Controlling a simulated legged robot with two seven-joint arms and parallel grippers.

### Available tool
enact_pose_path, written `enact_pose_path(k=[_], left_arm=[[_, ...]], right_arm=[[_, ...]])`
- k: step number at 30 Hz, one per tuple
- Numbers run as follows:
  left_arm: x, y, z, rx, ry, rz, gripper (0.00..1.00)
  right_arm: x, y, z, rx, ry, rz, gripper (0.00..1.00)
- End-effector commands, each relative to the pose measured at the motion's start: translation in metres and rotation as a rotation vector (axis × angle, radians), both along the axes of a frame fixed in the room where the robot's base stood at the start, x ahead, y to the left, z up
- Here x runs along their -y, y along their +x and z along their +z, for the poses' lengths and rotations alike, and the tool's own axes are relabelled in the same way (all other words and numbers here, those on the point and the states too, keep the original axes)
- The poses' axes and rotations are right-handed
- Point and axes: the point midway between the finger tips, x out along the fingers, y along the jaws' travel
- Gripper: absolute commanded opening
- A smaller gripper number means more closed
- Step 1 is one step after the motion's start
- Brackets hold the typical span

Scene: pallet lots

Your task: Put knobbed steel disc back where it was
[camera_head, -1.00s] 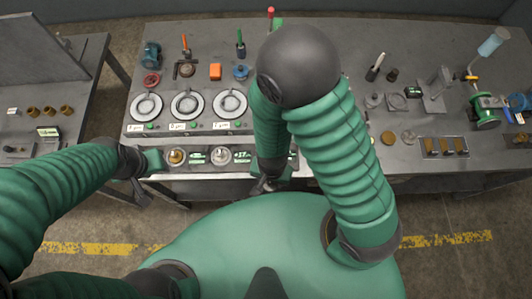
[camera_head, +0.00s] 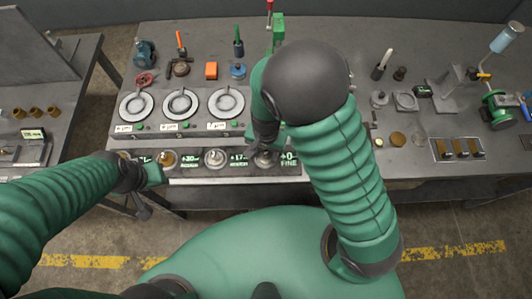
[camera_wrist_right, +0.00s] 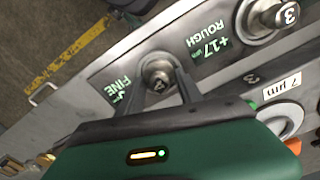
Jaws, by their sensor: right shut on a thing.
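My right gripper (camera_wrist_right: 160,82) is shut on the knob of a knobbed steel disc (camera_wrist_right: 157,66) marked 2. The disc is at the station labelled FINE; whether it rests fully in its seat is hard to tell. In the head view, my right gripper (camera_head: 266,150) is partly hidden by its own arm, over the right end of the front strip. Another steel disc (camera_head: 215,159) sits at the ROUGH station to its left; its knob (camera_wrist_right: 286,14) is marked 3. A brass disc (camera_head: 168,160) sits further left. My left gripper (camera_head: 152,177) is beside the strip's left end; its fingers are unclear.
Several small parts and a brass-block tray (camera_head: 457,149) lie to the right. My right arm covers the middle bench.

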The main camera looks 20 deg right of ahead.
Motion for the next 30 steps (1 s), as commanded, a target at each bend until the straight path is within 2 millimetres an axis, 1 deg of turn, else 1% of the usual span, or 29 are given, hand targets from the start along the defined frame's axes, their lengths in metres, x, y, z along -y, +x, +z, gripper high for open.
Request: enact_pose_path(k=[3, 4, 9, 17, 20, 23, 30], left_arm=[[0.0, 0.0, 0.001, 0.001, 0.0, 0.0, 0.36], [0.0, 0.0, 0.0, 0.001, 0.0, 0.0, 0.36], [0.0, 0.0, 0.001, 0.001, 0.0, 0.0, 0.36], [0.0, 0.0, 0.001, 0.0, 0.0, 0.0, 0.36], [0.0, 0.0, 0.003, 0.0, 0.0, 0.0, 0.36], [0.0, 0.0, 0.006, 0.0, 0.0, 0.0, 0.36], [0.0, 0.0, 0.014, 0.0, 0.0, 0.0, 0.36]], right_arm=[[0.0, 0.0, 0.0, 0.0, 0.0, -0.001, 0.0], [0.0, 0.0, 0.0, 0.0, 0.0, 0.0, 0.44], [0.0, 0.0, 0.0, 0.0, 0.0, 0.0, 0.64], [0.0, 0.0, 0.001, 0.001, 0.001, 0.0, 0.64], [0.0, 0.0, 0.008, 0.002, 0.001, 0.0, 0.64], [-0.001, 0.001, 0.026, 0.005, 0.002, 0.002, 0.64], [-0.001, 0.001, 0.089, 0.006, 0.004, 0.001, 0.64]])
